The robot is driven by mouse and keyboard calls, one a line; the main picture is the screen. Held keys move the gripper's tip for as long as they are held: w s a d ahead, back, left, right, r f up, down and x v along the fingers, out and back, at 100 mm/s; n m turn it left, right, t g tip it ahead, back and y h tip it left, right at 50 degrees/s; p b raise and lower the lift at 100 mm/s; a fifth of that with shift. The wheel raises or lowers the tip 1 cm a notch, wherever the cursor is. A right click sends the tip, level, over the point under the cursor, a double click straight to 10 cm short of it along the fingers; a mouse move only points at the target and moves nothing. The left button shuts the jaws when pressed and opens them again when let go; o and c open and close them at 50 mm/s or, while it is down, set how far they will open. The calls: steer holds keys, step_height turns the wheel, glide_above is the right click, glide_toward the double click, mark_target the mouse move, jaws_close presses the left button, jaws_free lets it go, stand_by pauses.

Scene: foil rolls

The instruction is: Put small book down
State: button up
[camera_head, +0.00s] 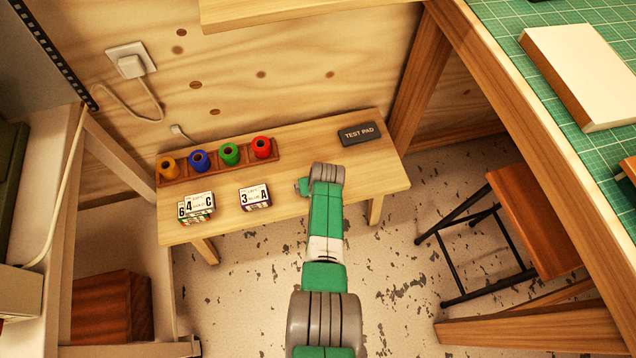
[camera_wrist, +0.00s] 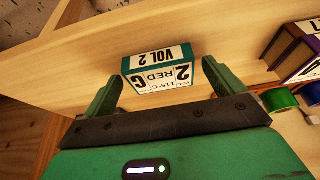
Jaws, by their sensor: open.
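My gripper (camera_wrist: 160,74) is open, with one finger at each side of the book's near end. Gaps show between both fingers and the book. The book appears to rest on the bench, though its underside is hidden. In the head view, my arm reaches over the bench (camera_head: 290,215), and its end hides the book; my gripper is barely visible there.
A dark test pad (camera_head: 360,133) lies at the bench's right end. A stool (camera_head: 530,220) stands further right.

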steer(key=shift+r, duration=0.35)
steer(key=p+v, duration=1.1)
steer(key=shift+s+r, duration=0.2)
steer(key=shift+r, duration=0.05)
